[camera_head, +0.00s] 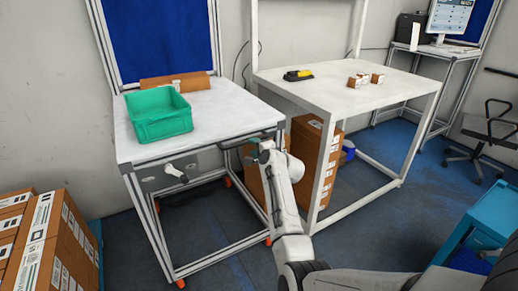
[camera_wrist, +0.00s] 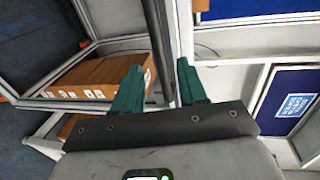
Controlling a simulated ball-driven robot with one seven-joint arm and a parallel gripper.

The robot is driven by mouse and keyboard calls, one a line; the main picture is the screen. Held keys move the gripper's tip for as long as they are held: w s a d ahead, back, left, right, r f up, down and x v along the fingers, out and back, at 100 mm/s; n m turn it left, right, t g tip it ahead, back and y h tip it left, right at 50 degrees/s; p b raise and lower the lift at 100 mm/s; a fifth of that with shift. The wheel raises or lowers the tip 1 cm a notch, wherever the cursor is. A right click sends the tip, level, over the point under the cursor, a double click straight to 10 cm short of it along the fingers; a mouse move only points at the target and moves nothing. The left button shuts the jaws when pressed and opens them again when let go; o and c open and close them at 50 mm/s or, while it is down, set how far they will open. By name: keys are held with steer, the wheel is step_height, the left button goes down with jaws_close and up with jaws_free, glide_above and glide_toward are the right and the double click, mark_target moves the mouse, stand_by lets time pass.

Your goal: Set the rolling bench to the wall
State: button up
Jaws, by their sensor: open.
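The rolling bench (camera_head: 215,112) has a white top, an aluminium frame and orange casters (camera_head: 180,283). It stands at the left, its back near the wall (camera_head: 45,60); any gap behind it is hidden. A green crate (camera_head: 160,116) sits on it. My gripper (camera_head: 262,143) is at the bench's front right corner, just under the level of the top. In the wrist view my gripper (camera_wrist: 160,66) is open. A dark bar (camera_wrist: 157,35) runs between its green fingers. I cannot tell whether the fingers touch it.
A white workbench (camera_head: 350,95) stands close to the right, with cardboard boxes (camera_head: 320,150) beneath it. Stacked boxes (camera_head: 45,245) are at the lower left. A blue cart (camera_head: 475,220) and a chair (camera_head: 490,135) are at the right. Blue floor (camera_head: 385,225) is open in front.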

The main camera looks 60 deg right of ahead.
steer(key=shift+v, duration=1.45)
steer(key=s+a+f+n+g+y, duration=0.25)
steer(key=a+f+n, duration=0.25)
steer(key=a, duration=0.4)
steer(key=s+a+f+n+g+y, duration=0.15)
steer(key=s+a+f+n, duration=0.3)
steer(key=a, duration=0.55)
steer(key=s+a+f+n+g+y, duration=0.25)
steer(key=a+f+n, duration=0.25)
steer(key=a, duration=0.4)
steer(key=s+a+n+g+y, duration=0.1)
steer(key=s+a+n+g, duration=0.2)
steer(key=s+a, duration=0.4)
steer(key=s+a+n+g+p, duration=0.1)
steer(key=s+a+n+g, duration=0.2)
steer(key=s, duration=1)
steer(key=a+f+n, duration=0.1)
steer(key=a+n, duration=0.2)
steer(key=a, duration=0.1)
steer(key=shift+y, duration=0.35)
steer(key=shift+a+n, duration=0.1)
steer(key=shift+n, duration=0.15)
